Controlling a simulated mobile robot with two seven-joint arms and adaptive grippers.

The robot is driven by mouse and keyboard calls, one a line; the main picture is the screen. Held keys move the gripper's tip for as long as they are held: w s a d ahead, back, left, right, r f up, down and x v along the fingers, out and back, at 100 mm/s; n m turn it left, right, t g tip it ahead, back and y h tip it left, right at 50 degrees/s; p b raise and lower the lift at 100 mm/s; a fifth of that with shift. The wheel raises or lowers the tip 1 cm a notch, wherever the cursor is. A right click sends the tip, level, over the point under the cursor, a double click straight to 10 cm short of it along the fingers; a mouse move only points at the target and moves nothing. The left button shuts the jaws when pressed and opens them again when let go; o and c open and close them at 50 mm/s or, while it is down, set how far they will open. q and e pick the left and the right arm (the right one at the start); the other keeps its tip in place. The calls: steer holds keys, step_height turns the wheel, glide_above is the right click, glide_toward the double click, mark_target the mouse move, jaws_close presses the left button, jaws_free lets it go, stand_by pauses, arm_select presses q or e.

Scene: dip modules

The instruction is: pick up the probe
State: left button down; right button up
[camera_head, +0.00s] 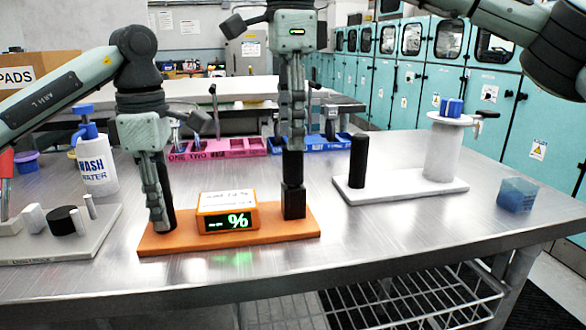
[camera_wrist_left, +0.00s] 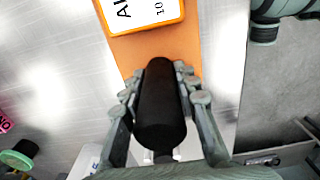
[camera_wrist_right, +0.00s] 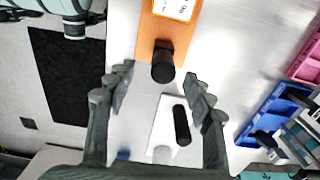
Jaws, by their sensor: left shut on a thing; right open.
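An orange base (camera_head: 190,243) carries a meter (camera_head: 227,212) with a lit green "%" display. My left gripper (camera_head: 162,212) is low at the base's left end, shut on a black cylinder; the left wrist view shows this black cylinder (camera_wrist_left: 160,105) between the fingers. A black post (camera_head: 293,203), wider at its foot, stands upright at the base's right end. My right gripper (camera_head: 292,146) points down right above the post; in the right wrist view its fingers (camera_wrist_right: 160,88) are spread, with the post (camera_wrist_right: 163,65) between and beyond them. No label shows which black piece is the probe.
A white stand (camera_head: 405,188) on the right holds another black cylinder (camera_head: 358,160) and a round platform. A blue cube (camera_head: 517,194) lies at far right. A wash bottle (camera_head: 95,165) and grey tray (camera_head: 60,248) are at left. Pink (camera_head: 235,147) and blue bins stand behind.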

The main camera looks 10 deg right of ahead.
mark_target(293, 158)
steer(key=shift+w+d+f, duration=0.1)
steer(key=shift+w+f, duration=0.05)
steer(key=shift+f, duration=1.3)
steer(key=shift+w+d+f, duration=0.1)
steer(key=shift+f, duration=1.3)
jaws_close()
